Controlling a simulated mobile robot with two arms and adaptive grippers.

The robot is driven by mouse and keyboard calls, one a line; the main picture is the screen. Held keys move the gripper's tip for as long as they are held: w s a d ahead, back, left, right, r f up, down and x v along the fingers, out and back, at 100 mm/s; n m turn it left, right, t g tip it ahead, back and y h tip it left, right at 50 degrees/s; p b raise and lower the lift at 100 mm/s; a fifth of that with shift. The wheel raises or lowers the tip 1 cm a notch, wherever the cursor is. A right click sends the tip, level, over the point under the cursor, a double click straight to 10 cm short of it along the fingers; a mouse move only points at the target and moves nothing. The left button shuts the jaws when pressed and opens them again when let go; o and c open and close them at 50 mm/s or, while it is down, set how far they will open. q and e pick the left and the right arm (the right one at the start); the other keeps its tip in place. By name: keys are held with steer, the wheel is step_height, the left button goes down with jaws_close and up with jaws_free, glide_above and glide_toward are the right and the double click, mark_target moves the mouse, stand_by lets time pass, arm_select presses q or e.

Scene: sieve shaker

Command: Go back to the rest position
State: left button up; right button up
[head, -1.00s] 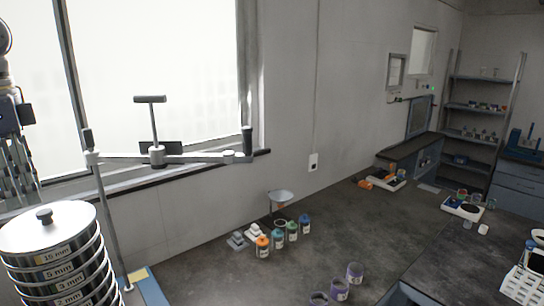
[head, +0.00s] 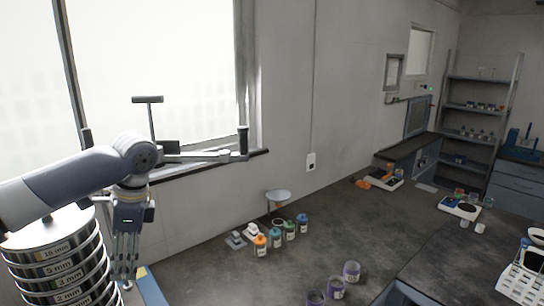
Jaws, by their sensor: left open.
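My left gripper (head: 126,262) hangs pointing down, open and empty, just right of the sieve stack. The sieve stack (head: 62,272) stands at the lower left, with labels such as 15 mm, 5 mm, 3 mm and 2 mm on its rings. My right gripper is not in view.
Several capped jars (head: 275,236) stand on the dark bench (head: 215,275), near a funnel (head: 278,196). Purple-marked jars (head: 351,271) stand at the front. A white rack (head: 522,280) is at the lower right. Shelves (head: 476,105) stand at the back right.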

arm_select(q)
steer(key=s+d+f+m+t+h, duration=0.1)
steer(key=s+d+f+m, duration=0.25)
steer(key=d+f, duration=1.2)
steer(key=s+d+f+n+t+h, duration=0.2)
steer(key=s+d+f+n+h, duration=0.3)
steer(key=s+d+f, duration=0.6)
steer(key=s+a+f+n+t+y, duration=0.1)
steer(key=s+a+f+n+y, duration=0.25)
steer(key=s+a+n, duration=0.95)
steer(key=s+a+f+m+g+b, duration=0.15)
steer(key=f+b, duration=0.25)
steer(key=f, duration=1.2)
steer(key=s+a+f+m+t+b, duration=0.1)
steer(key=a+f+m+b, duration=0.15)
steer(key=f, duration=1.35)
steer(key=s+a+f+g+b, duration=0.1)
steer(key=s+f+b, duration=0.3)
steer(key=s+f, duration=0.4)
steer(key=s+a+f+g+b, duration=0.1)
steer(key=s+f+b, duration=0.3)
steer(key=s+f, duration=0.5)
step_height(320, 180, down, 8)
steer(key=shift+a+h, duration=0.35)
